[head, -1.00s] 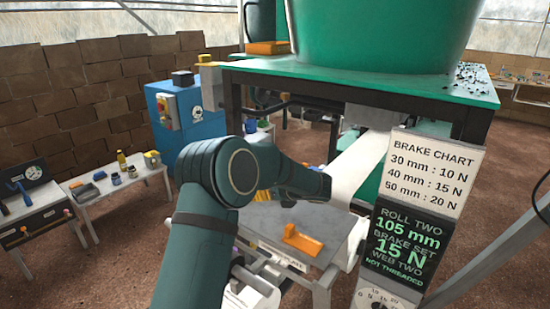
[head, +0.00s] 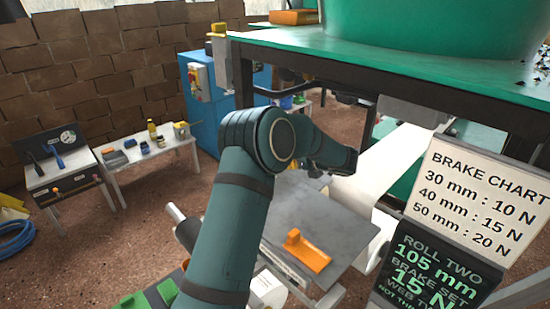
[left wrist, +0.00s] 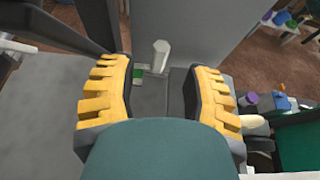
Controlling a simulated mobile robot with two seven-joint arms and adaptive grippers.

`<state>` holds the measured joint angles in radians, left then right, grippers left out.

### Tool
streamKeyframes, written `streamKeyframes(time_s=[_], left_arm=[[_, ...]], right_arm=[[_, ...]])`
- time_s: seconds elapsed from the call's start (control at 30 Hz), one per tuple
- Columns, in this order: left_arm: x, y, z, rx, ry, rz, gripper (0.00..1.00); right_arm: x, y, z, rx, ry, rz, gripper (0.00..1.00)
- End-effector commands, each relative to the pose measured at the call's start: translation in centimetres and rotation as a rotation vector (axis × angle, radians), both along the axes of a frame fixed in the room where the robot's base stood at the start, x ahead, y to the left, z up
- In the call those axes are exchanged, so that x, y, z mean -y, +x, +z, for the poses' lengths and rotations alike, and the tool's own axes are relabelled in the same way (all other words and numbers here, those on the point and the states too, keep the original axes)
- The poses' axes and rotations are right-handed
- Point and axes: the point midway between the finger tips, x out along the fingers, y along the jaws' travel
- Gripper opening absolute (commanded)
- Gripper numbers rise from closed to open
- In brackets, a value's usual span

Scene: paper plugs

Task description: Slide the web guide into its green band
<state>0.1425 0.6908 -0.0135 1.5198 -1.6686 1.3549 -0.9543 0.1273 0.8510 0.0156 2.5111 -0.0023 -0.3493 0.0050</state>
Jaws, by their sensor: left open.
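In the left wrist view, a pale, rounded post (left wrist: 160,57) stands beyond my left gripper (left wrist: 161,70), between its two yellow-padded fingers. The fingers are apart with nothing held. The post may be the web guide's handle; I cannot be sure. A small green patch (left wrist: 138,72) lies just left of its foot, on a grey surface, and may be part of the green band. In the head view, my left arm reaches over the grey plate and hides my gripper, the guide and the band. My right gripper is in neither current view.
An orange block (head: 307,251) lies on the grey plate (head: 338,228). The white paper web (head: 398,160) slopes down behind it. The brake chart sign (head: 485,190) and green-lettered display (head: 430,266) stand at right. A green-topped table (head: 300,48) overhangs the work area.

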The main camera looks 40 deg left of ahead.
Motion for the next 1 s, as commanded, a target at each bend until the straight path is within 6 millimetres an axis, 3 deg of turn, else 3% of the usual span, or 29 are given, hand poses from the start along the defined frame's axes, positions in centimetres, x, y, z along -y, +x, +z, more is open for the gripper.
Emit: streamKeyframes(time_s=[0.2, 0.4, 0.6, 0.9, 1.0], left_arm=[[-4.1, 0.3, -1.8, 0.001, -0.001, 0.004, 0.49], [-6.6, 0.6, -2.8, 0.001, -0.001, 0.002, 0.49], [-7.7, 0.7, -3.2, 0.002, -0.001, -0.001, 0.49], [-7.8, 0.7, -3.2, 0.001, -0.001, -0.001, 0.48], [-7.8, 0.7, -3.2, 0.001, -0.001, -0.001, 0.13]], right_arm=[[0.0, 0.1, -0.6, 0.003, 0.000, -0.001, 0.49], [0.0, 0.2, -1.0, 0.004, -0.001, 0.000, 0.49], [0.0, 0.2, -1.0, 0.005, -0.001, -0.001, 0.49], [0.0, 0.2, -1.0, 0.005, -0.001, -0.001, 0.49], [0.0, 0.2, -1.0, 0.005, -0.001, -0.001, 0.49]])
